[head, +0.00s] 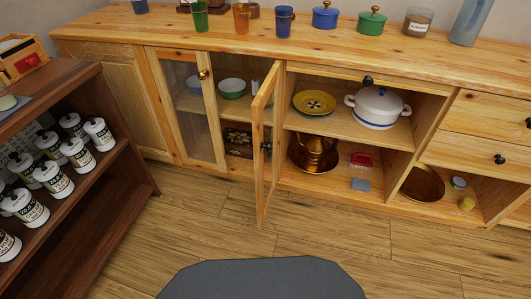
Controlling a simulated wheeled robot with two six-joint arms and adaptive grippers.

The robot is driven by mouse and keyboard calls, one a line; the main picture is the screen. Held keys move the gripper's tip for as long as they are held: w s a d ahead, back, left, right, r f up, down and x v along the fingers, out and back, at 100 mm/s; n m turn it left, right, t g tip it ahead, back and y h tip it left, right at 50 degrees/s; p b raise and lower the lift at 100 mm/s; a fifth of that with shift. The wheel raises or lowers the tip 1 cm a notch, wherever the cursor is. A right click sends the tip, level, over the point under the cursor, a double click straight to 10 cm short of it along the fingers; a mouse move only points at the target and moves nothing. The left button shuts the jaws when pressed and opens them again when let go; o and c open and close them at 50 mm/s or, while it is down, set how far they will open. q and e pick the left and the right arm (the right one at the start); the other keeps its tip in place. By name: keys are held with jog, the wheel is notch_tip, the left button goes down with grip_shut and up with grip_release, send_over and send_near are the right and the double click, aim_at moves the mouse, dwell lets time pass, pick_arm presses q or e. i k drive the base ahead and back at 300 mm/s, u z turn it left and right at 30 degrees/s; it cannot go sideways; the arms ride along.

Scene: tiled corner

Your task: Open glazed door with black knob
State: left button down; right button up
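The glazed door with the black knob (257,150) is a light wooden frame in the middle of the long cabinet. It stands swung out from the cabinet front and shows nearly edge-on. Its black knob (266,147) is on the side facing right. To its left is another glazed door (185,110) with a brass-coloured knob (203,74), which looks closed. Between the two doors the compartment is open to view, with a green bowl (232,89) on its shelf and a dark patterned box (238,142) below. Neither gripper is in view.
Open shelves right of the door hold a white pot (378,107), a yellow plate (314,103) and a copper vessel (314,153). A dark wooden shelf unit (118,182) with several white canisters stands at the left. The wooden floor (350,235) before the cabinet is clear.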

aim_at(264, 107)
jog(key=k, duration=0.15)
jog(key=z, duration=1.65)
jog(key=i, duration=0.9)
jog(key=u, duration=1.75)
